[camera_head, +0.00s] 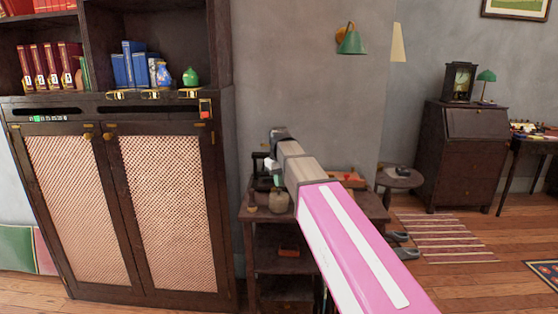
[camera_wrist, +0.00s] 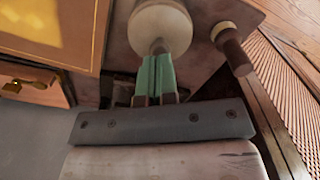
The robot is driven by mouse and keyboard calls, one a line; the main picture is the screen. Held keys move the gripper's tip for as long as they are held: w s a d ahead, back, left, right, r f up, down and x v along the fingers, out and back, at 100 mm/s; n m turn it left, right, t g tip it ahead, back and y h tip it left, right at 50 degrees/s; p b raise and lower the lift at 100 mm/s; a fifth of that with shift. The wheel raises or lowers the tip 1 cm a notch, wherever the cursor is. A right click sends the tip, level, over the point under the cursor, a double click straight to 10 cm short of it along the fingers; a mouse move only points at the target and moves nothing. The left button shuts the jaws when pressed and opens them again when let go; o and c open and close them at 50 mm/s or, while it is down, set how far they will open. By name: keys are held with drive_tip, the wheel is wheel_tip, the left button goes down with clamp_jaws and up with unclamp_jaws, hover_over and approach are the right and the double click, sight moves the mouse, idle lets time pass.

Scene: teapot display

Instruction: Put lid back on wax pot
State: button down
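My gripper (camera_head: 275,174) reaches down over the small dark table at the centre of the head view. In the wrist view its green fingers (camera_wrist: 157,76) are close together, with only a thin dark line between them. Right at their tips is a pale, round, cream piece (camera_wrist: 161,26), which looks like the wax pot or its lid. I cannot tell whether the fingers pinch a knob there. In the head view a small beige pot (camera_head: 279,202) stands on the table just below the fingertips. I cannot make out a separate lid.
A brown handled piece with a cream end (camera_wrist: 233,50) stands near the pot on the table (camera_head: 318,222). A tall cabinet (camera_head: 160,215) stands close on the left. A round stool (camera_head: 400,181) is to the right.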

drive_tip(key=shift+r, duration=2.8)
